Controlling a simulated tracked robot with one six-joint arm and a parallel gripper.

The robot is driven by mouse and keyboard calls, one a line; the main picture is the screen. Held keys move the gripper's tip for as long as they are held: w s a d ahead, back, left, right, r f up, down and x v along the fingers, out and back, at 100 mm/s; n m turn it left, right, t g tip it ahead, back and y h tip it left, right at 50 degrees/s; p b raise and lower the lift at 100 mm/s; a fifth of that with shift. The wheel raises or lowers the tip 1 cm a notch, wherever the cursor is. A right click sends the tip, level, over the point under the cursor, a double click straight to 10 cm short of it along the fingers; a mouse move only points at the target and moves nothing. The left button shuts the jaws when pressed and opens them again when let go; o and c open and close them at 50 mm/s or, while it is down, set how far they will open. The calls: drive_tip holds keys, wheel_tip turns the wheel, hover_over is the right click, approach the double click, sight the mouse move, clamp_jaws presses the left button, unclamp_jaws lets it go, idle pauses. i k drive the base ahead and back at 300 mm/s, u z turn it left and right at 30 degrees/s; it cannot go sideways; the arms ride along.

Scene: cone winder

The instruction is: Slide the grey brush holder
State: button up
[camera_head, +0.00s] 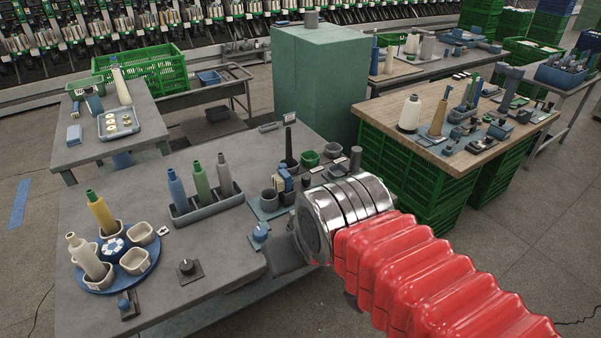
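A small grey cup (269,200) stands on a blue-grey base on the near grey table, just left of my metal wrist. It may be the grey brush holder, but I cannot tell for sure. Next to it on the base are small blue and cream pieces (286,180). A dark upright brush-like piece (290,147) stands behind them. My arm reaches in from the lower right. Only a dark part of my gripper (284,252) shows, below and left of the wrist, over the table's right edge. Its fingers cannot be made out, and I see nothing held.
Green cup (311,158) and grey cylinder (355,158) stand behind my wrist.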

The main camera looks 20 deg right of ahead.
sight(287, 200)
drive_tip(key=i, duration=0.9)
drive_tip(key=z, duration=0.05)
